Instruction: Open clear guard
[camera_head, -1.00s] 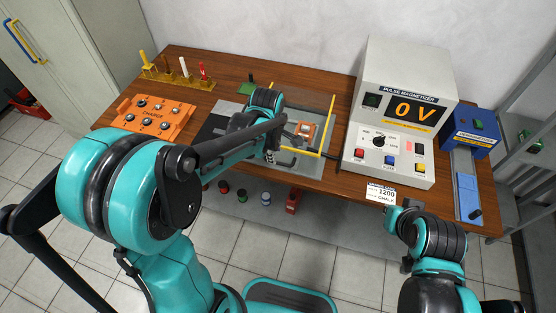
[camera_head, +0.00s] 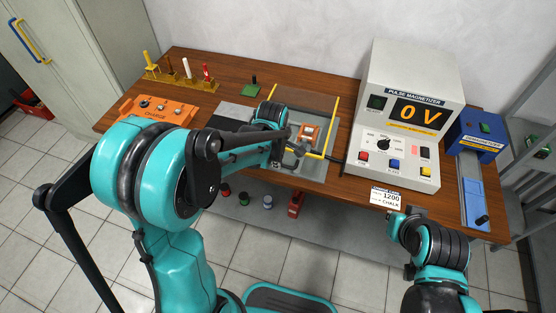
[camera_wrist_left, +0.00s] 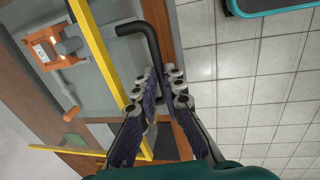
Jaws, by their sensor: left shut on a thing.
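The clear guard is a see-through panel with a yellow frame (camera_head: 334,122) at the middle back of the table. It stands over a grey plate holding a small orange fixture (camera_head: 309,133). In the left wrist view the frame's yellow bar (camera_wrist_left: 104,62) runs past the orange fixture (camera_wrist_left: 48,46). A black bent handle (camera_wrist_left: 135,28) sits beside that bar. My left gripper (camera_wrist_left: 162,80) is shut on the handle's lower end; its fingers hide part of it. In the head view my left gripper (camera_head: 290,150) is small and partly covered by its wrist. My right gripper (camera_head: 396,218) is low at the table's front edge, its jaws unclear.
A blue device (camera_head: 475,165) stands at the far right. An orange charge box (camera_head: 158,111) and several coloured posts (camera_head: 185,70) are at the left. Shelves (camera_head: 530,130) stand beyond the right end.

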